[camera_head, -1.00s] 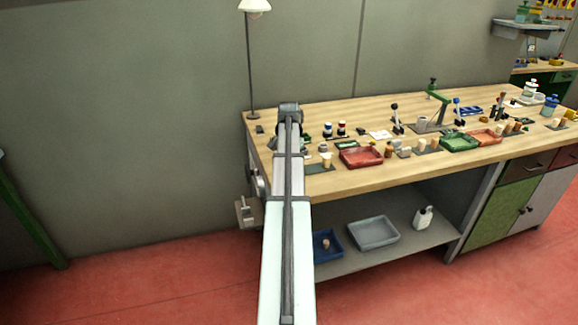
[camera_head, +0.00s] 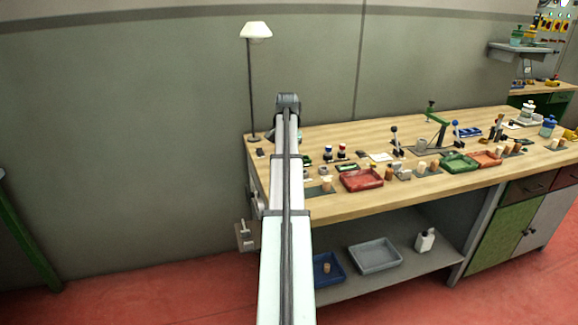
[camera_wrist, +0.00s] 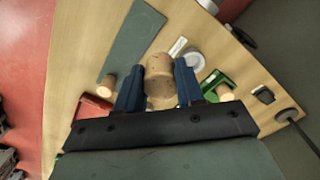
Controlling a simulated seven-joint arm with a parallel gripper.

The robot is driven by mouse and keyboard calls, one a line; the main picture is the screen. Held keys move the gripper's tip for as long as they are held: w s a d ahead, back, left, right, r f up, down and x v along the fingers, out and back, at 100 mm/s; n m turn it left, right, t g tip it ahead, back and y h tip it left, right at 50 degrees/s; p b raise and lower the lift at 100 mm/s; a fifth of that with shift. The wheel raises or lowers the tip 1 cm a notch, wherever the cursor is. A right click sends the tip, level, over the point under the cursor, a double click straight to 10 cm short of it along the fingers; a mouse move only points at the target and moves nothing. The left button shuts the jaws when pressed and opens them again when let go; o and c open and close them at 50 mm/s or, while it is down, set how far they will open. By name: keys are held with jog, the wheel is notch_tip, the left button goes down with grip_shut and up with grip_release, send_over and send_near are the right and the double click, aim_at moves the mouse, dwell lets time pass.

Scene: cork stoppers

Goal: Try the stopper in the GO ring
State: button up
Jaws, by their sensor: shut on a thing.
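My gripper (camera_wrist: 160,78) is shut on a cork stopper (camera_wrist: 159,88), held between its two blue fingers in the wrist view. The stopper is above the bench, its end face towards the camera. A pale round metal piece (camera_wrist: 194,62), possibly a ring, lies beyond the right finger. A green piece (camera_wrist: 212,80) lies beside it, with a cork-coloured cylinder (camera_wrist: 225,92) near it. I cannot tell which is the GO ring. In the head view my arm hides the gripper and the held stopper.
A red tray (camera_head: 361,183) and a green tray (camera_head: 460,168) stand on the wooden bench (camera_head: 400,195). A lamp (camera_head: 255,32) rises at the bench's left end.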

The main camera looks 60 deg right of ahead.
jog(key=w+d, duration=0.5)
jog(key=shift+w+d+f, duration=0.1)
jog(key=shift+w+f, duration=0.05)
jog(key=shift+f, duration=3.3)
jog(key=shift+f, duration=0.55)
jog(key=o, duration=1.1)
jog(key=shift+r, duration=0.1)
notch_tip(320, 180, up, 14)
jog(key=shift+f, duration=0.2)
